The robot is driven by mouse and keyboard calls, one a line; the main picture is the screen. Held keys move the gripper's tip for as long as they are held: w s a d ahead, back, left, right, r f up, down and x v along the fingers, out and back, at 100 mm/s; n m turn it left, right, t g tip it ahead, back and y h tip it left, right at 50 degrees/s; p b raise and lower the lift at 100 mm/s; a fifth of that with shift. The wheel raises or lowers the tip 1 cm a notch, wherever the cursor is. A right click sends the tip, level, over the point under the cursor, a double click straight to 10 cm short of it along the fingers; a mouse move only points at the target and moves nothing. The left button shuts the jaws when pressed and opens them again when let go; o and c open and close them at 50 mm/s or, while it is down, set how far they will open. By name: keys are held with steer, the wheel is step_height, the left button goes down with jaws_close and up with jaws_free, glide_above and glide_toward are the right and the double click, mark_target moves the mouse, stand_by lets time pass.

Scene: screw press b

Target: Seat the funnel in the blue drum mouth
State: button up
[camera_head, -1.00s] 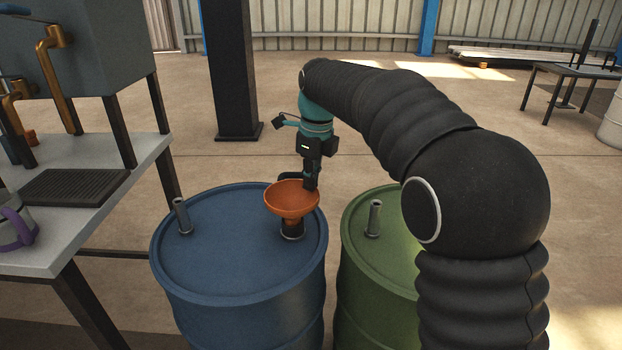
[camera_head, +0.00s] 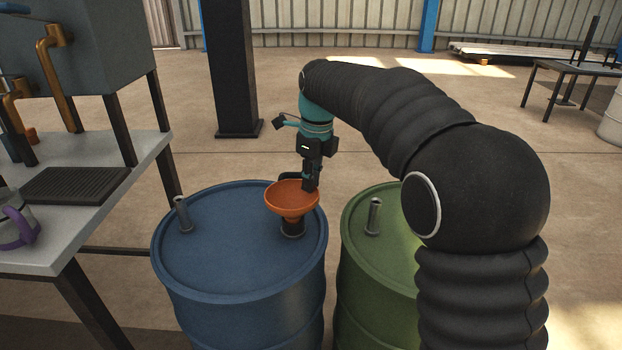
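The orange funnel (camera_head: 291,199) sits upright over the dark mouth (camera_head: 292,228) near the right side of the blue drum's top. Its lower end is hidden in or behind the mouth, so I cannot tell how deep it sits. The blue drum (camera_head: 225,245) stands left of centre. My gripper (camera_head: 311,186) points down at the funnel's right rim and touches or overlaps it. The fingers are small and dark, and I cannot tell whether they are closed on the rim.
A short metal pipe (camera_head: 182,213) stands at the blue drum's left edge. A green drum (camera_head: 365,270) with a similar pipe (camera_head: 374,216) stands close on the right. A grey table (camera_head: 110,180) is at left, and a black column (camera_head: 231,70) stands behind. Floor behind the drums is clear.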

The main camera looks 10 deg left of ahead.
steer(key=shift+o, duration=0.8)
step_height(320, 180, up, 12)
steer(key=d, duration=0.1)
steer(key=shift+s, duration=0.25)
